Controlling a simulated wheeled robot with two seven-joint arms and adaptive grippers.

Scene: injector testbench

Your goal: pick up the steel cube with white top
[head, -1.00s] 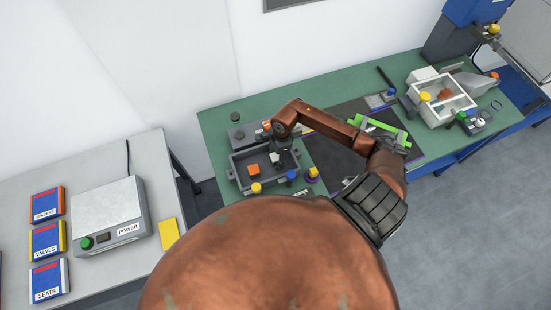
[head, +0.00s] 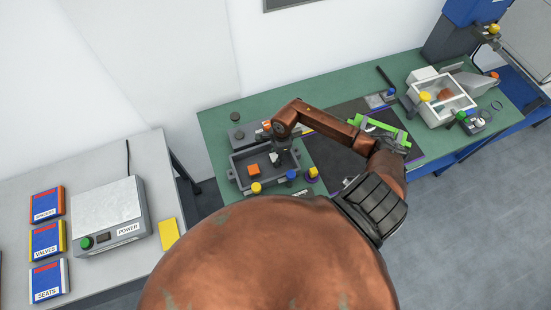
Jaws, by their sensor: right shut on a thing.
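The steel cube with white top (head: 274,158) shows as a small pale block at the grey tray (head: 238,168), just below my right gripper. My right gripper (head: 279,152) points down over the tray and is shut on the cube. The fingers are small and dark, so the grip itself is hard to make out. I cannot tell whether the cube touches the tray floor. An orange cube (head: 254,170) lies in the tray to the left of it. My left gripper is not in view.
Yellow (head: 256,188) and blue (head: 291,175) knobs stand at the tray's front edge. A dark mat (head: 335,158) and a green part (head: 375,130) lie to the right. A white open box (head: 452,105) stands further right.

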